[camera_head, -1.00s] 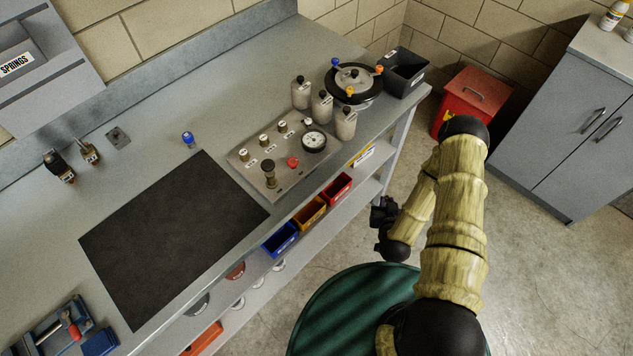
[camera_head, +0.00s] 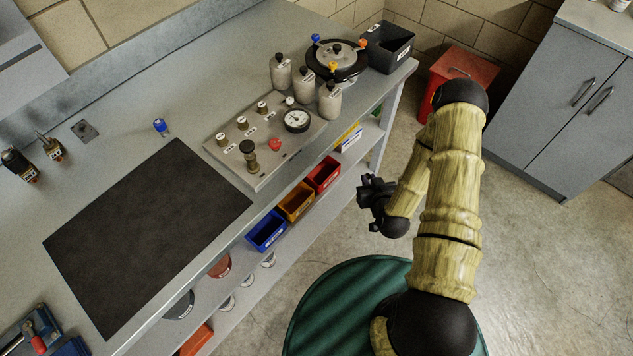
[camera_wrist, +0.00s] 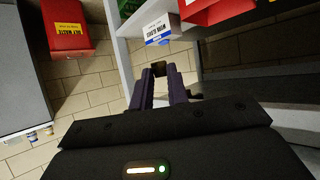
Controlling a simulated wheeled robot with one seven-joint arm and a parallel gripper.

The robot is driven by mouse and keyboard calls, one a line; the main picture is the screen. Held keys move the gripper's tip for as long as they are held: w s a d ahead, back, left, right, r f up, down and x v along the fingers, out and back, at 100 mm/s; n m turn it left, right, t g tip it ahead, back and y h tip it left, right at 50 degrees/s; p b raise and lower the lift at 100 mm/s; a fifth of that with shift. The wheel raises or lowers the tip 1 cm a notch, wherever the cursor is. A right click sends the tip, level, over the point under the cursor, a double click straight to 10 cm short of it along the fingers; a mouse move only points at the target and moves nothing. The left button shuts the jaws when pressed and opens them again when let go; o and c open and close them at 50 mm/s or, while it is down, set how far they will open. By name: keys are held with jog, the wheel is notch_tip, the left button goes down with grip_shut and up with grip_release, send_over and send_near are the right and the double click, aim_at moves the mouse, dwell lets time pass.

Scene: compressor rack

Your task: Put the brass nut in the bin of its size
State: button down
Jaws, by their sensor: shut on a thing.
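My gripper (camera_head: 364,190) is out over the floor, to the right of the shelf under the bench and apart from it. In the wrist view its two fingers (camera_wrist: 160,86) are closed around a small dark brownish piece (camera_wrist: 158,68), which I take to be the brass nut; its shape and size are hard to read in shadow. A blue bin (camera_head: 266,232), a yellow bin (camera_head: 296,202) and a red bin (camera_head: 323,175) stand in a row on the shelf. Their size labels are not legible in the head view.
The bench top carries a valve panel (camera_head: 250,150), grey bottles (camera_head: 304,84), a round pot (camera_head: 337,62) and a dark mat (camera_head: 145,235). A shelf box (camera_head: 349,138) stands beyond the red bin. A red floor bin (camera_head: 462,75) and grey cabinet (camera_head: 560,110) stand at right.

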notch_tip(320, 180, down, 6)
jog(key=s+a+n+g+y+b, duration=0.2)
jog(key=n+y+b, duration=0.3)
jog(key=b, duration=1.2)
jog(key=shift+s+a+n+g+y+b, duration=0.25)
jog(key=shift+s+n+g+y+b, duration=0.15)
jog(key=shift+n+g, duration=0.15)
jog(key=shift+f, duration=0.1)
jog(key=w+a+b, duration=0.1)
jog(key=w+a, duration=1)
jog(key=w, duration=0.1)
jog(key=shift+w+a, duration=0.15)
jog(key=shift+w, duration=0.25)
jog(key=shift+w+a+f+b, duration=0.2)
jog(key=shift+f+b, duration=0.15)
jog(key=shift+f, duration=0.55)
jog(key=shift+w+a+f+b, duration=0.15)
jog(key=shift+f+b, duration=0.2)
jog(key=shift+f, duration=0.5)
